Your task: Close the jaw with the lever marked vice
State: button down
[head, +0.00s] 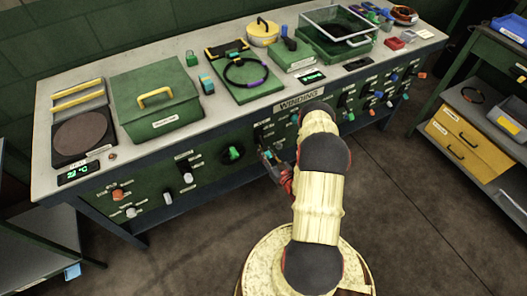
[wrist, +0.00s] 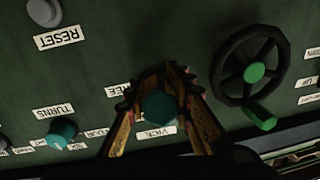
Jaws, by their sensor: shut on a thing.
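In the wrist view, a dark teal knob-like lever end (wrist: 160,107) sits on the green panel just above a white label reading VICE (wrist: 156,131), which appears upside down. My gripper (wrist: 161,80) has its two fingers around this lever end, one on each side, and is shut on it. In the head view my gripper (head: 276,166) is at the front panel of the bench, partly hidden by my arm. I cannot tell which thing on the bench is the vice's jaw.
A black handwheel (wrist: 248,95) with a green handle is close to the right of my gripper in the wrist view. A teal TURNS knob (wrist: 62,133) and a grey RESET button (wrist: 45,12) are to the left. The bench top (head: 222,113) holds several devices; a shelf unit stands right.

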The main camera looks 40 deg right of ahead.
aim_at(264, 148)
jog(key=shift+s+r+p, duration=0.1)
jog(key=shift+p, duration=0.2)
jog(key=r+g+p, duration=0.1)
jog(key=p, duration=0.1)
jog(key=g+p, duration=0.1)
jog(key=p, duration=0.1)
jog(key=shift+s+a+r, duration=0.1)
jog(key=shift+s+r, duration=0.25)
jog(key=shift+s, duration=0.05)
jog(key=r+g+p, duration=0.1)
jog(key=g+p, duration=0.1)
jog(key=r+g+y+p, duration=0.1)
jog(key=p, duration=0.2)
jog(key=shift+s+m+g+p, duration=0.3)
jog(key=shift+s+g, duration=0.1)
jog(key=r+g+p, duration=0.1)
jog(key=p, duration=0.1)
jog(key=g+p, duration=0.2)
jog(key=shift+s+a+r+y, duration=0.1)
jog(key=shift+s+r+y, duration=0.05)
jog(key=shift+r+y, duration=0.2)
jog(key=r+g+p, duration=0.1)
jog(key=g+p, duration=0.1)
jog(key=shift+r+g+y+p, duration=0.15)
jog(key=shift+g+y+p, duration=0.1)
jog(key=shift+g+p, duration=0.15)
jog(key=c, duration=1.9)
grip_release()
jog(key=o, duration=0.4)
